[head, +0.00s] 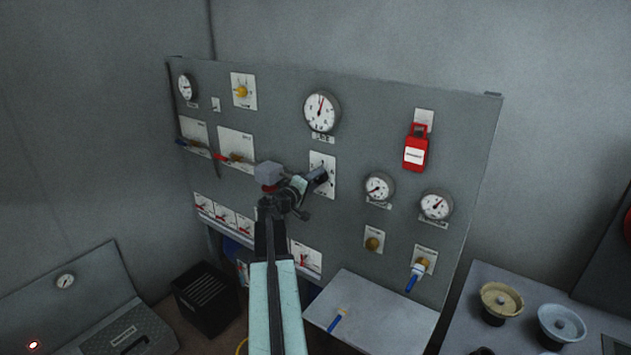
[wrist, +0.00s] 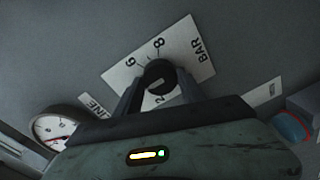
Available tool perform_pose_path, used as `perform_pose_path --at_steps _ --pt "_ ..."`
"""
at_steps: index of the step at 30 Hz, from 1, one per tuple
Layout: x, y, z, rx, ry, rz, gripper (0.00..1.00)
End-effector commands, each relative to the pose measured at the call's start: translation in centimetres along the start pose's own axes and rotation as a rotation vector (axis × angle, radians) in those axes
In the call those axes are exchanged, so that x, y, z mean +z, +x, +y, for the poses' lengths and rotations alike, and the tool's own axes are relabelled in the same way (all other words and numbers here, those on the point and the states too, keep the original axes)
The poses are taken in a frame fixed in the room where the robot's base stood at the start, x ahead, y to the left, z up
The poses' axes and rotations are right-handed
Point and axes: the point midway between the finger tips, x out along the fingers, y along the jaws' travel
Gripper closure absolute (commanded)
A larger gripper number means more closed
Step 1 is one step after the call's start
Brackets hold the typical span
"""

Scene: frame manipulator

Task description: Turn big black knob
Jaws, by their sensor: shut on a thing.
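The big black knob (wrist: 160,74) sits on a white plate (wrist: 187,50) marked with numbers and "BAR" in the wrist view. My gripper (wrist: 158,88) has one finger on each side of the knob and is shut on it. In the head view the same white plate (head: 323,161) is on the grey panel, below the large middle gauge. My gripper (head: 325,178) reaches the plate from the lower left there and hides the knob.
The grey panel (head: 270,100) carries several gauges, valves and levers. The large gauge (head: 321,112) is above the plate, and a smaller gauge (head: 378,187) is to its right. A red box (head: 416,148) hangs at upper right. A grey shelf (head: 375,315) juts out below the panel.

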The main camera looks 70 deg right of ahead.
Motion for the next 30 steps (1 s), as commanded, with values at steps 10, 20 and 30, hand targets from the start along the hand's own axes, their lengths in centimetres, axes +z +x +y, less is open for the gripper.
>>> perform_pose_path --at_steps 10,20,30 --pt "0.02 -0.07 -0.1 -0.003 -0.03 -0.003 0.94" --pt "0.02 -0.07 -0.1 -0.003 -0.029 -0.003 0.31" --pt "0.01 -0.17 -0.03 -0.001 -0.031 -0.002 0.31"
